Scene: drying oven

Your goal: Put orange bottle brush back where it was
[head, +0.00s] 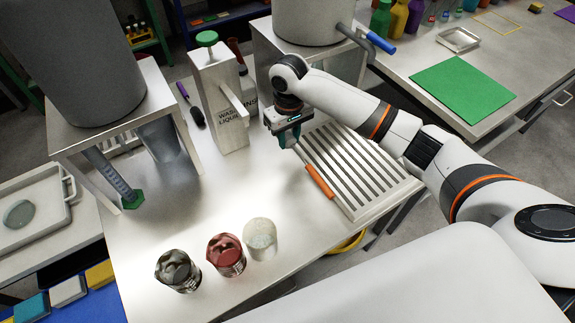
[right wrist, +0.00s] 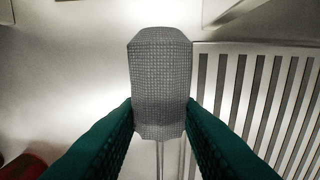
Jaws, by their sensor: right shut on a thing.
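The orange bottle brush (head: 320,182) has an orange handle and a thin metal shaft. In the head view its handle shows at the left edge of the slatted drying rack (head: 405,190); whether it touches the rack I cannot tell. My right gripper (head: 288,138) is shut on the brush near its head end, with the handle pointing down and right in the picture. In the right wrist view the grey textured brush head (right wrist: 160,75) sits between the green fingertips, and the shaft runs toward the bottom. My left gripper is not in view.
A purple-handled brush (head: 189,103) lies behind, left of the wash liquid dispenser (head: 220,100). Black, red and whitish cups (head: 178,270) stand at the table's front. A tank stand (head: 150,80) is at left. The mid table is clear.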

